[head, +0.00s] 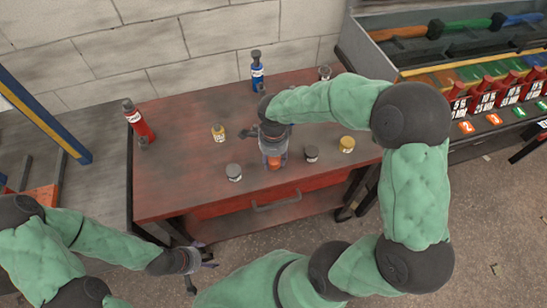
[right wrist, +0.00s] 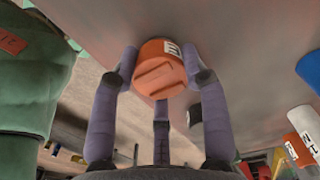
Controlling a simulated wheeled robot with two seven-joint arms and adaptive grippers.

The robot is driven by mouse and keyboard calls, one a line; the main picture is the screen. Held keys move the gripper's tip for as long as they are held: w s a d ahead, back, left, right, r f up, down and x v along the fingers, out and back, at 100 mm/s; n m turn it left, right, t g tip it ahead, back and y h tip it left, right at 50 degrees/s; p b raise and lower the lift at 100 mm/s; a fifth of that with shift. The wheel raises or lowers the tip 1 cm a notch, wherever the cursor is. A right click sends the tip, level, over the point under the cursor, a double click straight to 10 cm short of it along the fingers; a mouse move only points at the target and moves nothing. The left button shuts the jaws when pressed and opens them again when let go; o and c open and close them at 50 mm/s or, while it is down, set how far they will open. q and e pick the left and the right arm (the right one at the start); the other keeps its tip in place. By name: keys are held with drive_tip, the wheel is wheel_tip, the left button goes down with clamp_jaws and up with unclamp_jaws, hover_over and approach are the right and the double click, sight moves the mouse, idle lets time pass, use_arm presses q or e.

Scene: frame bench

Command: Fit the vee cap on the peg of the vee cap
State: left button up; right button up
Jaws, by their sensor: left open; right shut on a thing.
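My right gripper (head: 273,152) is over the middle of the red bench, shut on an orange cap (head: 274,162) that shows below its fingers. In the right wrist view, the orange cap (right wrist: 160,75) sits between the finger tips of my right gripper (right wrist: 160,85); it has a grooved face and a white label with a dark mark. I cannot tell whether it touches the bench. I cannot make out which thing is the peg of the vee cap. My left gripper (head: 203,264) is open and empty, low in front of the bench's left end.
On the bench (head: 175,190) stand a red bottle (head: 138,122), a blue bottle (head: 257,75), a small yellow piece (head: 218,133), a grey piece (head: 233,173), a dark piece (head: 311,154) and another yellow piece (head: 346,145). A coloured rack (head: 480,75) stands at the right.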

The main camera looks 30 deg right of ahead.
sight(273, 159)
drive_tip(key=shift+f+b, duration=0.45)
drive_tip(key=shift+f, duration=0.15)
drive_tip(key=o, duration=1.3)
wheel_tip(273, 159, up, 12)
drive_tip(key=shift+r, duration=0.1)
